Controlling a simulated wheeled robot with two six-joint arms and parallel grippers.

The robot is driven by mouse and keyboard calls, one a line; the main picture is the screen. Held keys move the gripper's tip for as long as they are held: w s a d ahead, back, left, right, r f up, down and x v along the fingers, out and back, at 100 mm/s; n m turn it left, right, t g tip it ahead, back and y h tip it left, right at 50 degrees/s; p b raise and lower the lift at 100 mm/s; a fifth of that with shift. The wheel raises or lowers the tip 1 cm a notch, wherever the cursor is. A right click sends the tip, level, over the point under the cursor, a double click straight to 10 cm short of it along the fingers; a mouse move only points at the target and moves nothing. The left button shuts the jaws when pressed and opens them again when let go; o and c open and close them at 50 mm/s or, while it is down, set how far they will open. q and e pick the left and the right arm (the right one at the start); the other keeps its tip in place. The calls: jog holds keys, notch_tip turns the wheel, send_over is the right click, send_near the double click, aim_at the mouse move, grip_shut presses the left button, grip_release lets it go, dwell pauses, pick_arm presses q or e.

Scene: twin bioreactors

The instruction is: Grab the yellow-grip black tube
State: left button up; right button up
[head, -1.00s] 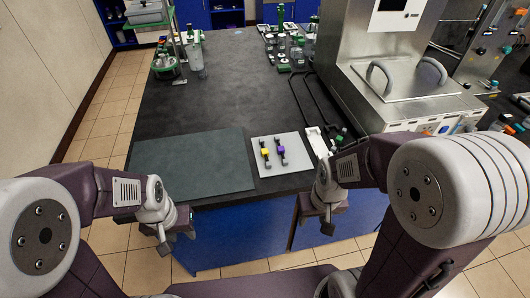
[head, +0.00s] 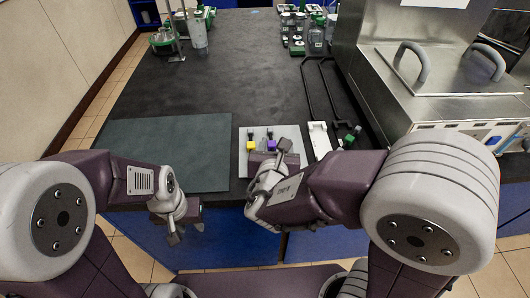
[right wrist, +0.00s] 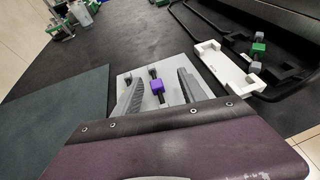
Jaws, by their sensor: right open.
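The yellow-grip black tube (head: 250,145) lies on a light grey plate (head: 244,164) on the dark bench in the head view. A purple-grip black tube (head: 271,146) lies just right of it. My right gripper (head: 268,158) is open over the near part of the plate and partly covers both tubes' near ends. In the right wrist view, the purple grip (right wrist: 158,87) shows between the open fingers (right wrist: 160,78); the yellow grip is not visible there. My left gripper (head: 186,232) hangs in front of the bench edge, fingers apart and empty.
A flat dark green mat (head: 170,150) lies left of the plate. A steel machine (head: 440,75) with handles stands at the right. The middle of the bench is clear.

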aim_at(251, 148)
jog(key=shift+n+y, duration=0.7)
jog(key=a+f, duration=0.1)
jog(key=s+a+f, duration=0.1)
jog(key=a, duration=0.2)
jog(key=shift+s+a+f+b, duration=0.1)
jog(key=shift+s+f+b, duration=0.3)
jog(key=s+a, duration=0.2)
jog(key=a, duration=0.1)
jog(key=shift+r+n+y, duration=0.2)
jog(key=shift+n+y, duration=0.2)
jog(key=w, duration=0.1)
jog(key=w+f, duration=0.1)
jog(key=w+d, duration=0.1)
jog(key=shift+w+f+b, duration=0.1)
jog(key=shift+f+b, duration=0.15)
jog(key=shift+b, duration=0.1)
jog(key=shift+w+a+f, duration=0.1)
jog(key=shift+w+a, duration=0.05)
jog(key=shift+w, duration=0.2)
jog(key=shift+a, duration=0.1)
jog(key=b+x, duration=0.1)
jog(key=x, duration=0.4)
jog(key=shift+w, duration=0.2)
pick_arm(q)
jog(key=f, duration=0.4)
jog(key=shift+s+a, duration=0.3)
pick_arm(e)
jog(key=shift+s, duration=0.1)
grip_shut()
